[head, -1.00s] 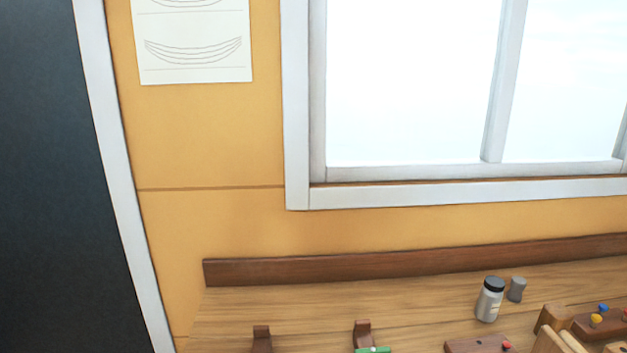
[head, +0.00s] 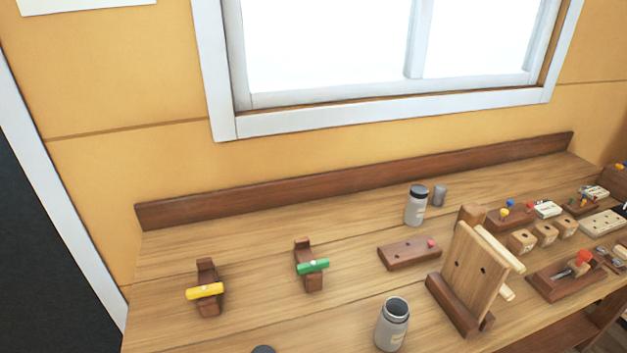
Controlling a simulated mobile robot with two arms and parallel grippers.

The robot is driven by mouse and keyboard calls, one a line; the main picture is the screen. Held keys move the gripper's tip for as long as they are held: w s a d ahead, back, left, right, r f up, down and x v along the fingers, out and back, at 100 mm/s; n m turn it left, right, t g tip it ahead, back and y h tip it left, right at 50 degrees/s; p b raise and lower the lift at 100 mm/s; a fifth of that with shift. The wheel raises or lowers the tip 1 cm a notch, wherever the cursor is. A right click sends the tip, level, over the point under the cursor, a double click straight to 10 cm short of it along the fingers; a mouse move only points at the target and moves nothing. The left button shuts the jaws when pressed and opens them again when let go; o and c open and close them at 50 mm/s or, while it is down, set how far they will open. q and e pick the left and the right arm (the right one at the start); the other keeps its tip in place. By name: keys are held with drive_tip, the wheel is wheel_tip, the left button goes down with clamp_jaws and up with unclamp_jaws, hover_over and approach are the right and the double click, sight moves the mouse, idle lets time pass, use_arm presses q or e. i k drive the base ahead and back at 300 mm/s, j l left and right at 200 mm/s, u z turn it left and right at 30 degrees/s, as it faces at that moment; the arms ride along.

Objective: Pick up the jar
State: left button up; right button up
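A grey jar with a black lid and a pale label (head: 415,208) stands upright towards the back of the wooden workbench (head: 230,240) in the head view. A second grey jar, open at the top with no lid (head: 391,328), stands upright near the front, also with a pale label. A dark round thing (head: 263,350), perhaps a lid, is cut off by the bottom edge. Neither of my grippers is in view.
A wooden block with holes (head: 408,253) and an upright wooden stand (head: 470,275) are nearby. Yellow (head: 205,291) and green (head: 313,267) handles rest on brown holders. Small blocks crowd the right.

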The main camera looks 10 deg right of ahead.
sight(394, 317)
drive_tip(key=l+z, duration=0.1)
drive_tip(key=z, duration=0.35)
drive_tip(key=l+z, duration=0.15)
drive_tip(key=z, duration=0.25)
